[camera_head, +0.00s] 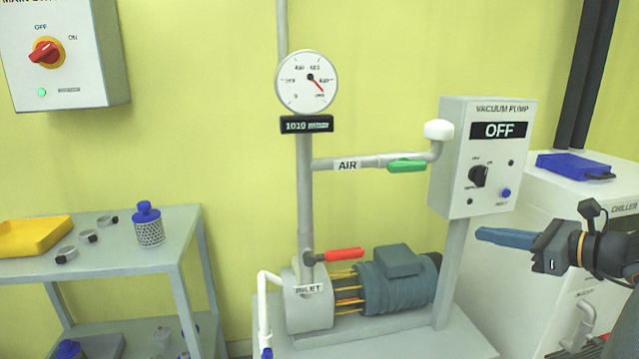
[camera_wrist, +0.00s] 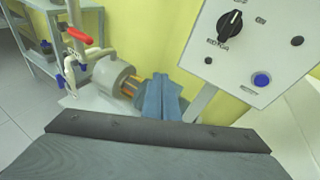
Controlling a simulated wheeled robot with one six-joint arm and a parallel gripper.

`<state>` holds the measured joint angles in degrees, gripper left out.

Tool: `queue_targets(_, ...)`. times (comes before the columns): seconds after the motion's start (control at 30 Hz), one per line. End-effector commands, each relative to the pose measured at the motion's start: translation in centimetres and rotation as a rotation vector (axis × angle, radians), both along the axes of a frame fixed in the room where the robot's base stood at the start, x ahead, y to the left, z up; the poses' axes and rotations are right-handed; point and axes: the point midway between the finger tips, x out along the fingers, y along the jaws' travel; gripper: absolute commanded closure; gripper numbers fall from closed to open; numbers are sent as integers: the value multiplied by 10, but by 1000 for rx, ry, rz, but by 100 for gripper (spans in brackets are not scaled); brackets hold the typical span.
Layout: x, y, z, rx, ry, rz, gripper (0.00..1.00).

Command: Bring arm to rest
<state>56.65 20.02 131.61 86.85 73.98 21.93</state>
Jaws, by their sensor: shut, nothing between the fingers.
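My gripper (camera_head: 482,234) is at the right of the head view, with its blue fingers shut together and empty. It points left, in front of the white chiller and just right of the vacuum pump's post. In the wrist view the closed blue fingers (camera_wrist: 161,88) show at the middle, in front of the pump motor. The fingers appear apart from everything around them. My arm enters from the right edge of the head view and is partly cut off.
The vacuum pump box (camera_head: 483,157) reads OFF. The pump motor (camera_head: 398,283) stands below, left of my gripper. The air valve's green handle (camera_head: 407,166) and the inlet's red handle (camera_head: 344,254) stick out. The chiller (camera_head: 517,205) is behind my gripper. A shelf (camera_head: 183,250) stands left.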

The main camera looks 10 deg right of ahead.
Motion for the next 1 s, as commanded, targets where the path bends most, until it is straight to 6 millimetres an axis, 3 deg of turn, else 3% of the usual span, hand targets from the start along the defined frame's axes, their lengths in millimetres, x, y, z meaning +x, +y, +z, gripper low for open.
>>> queue_targets(0.03,-2,37,-1,-58,38,112,100)
queue_targets(0.2,-40,141,-24,-318,147,516,100)
queue_targets(0.3,-71,181,-34,-490,175,756,100)
queue_targets(0.4,-104,208,-42,-673,174,998,100)
queue_targets(0.6,-153,229,-45,-1064,75,1469,100)
queue_targets(0.7,-165,231,-40,-1255,-22,1684,100)
queue_targets(0.83,-168,234,-32,-1455,-157,1896,100)
queue_targets(1.0,-165,237,-25,-1598,-275,2037,100)
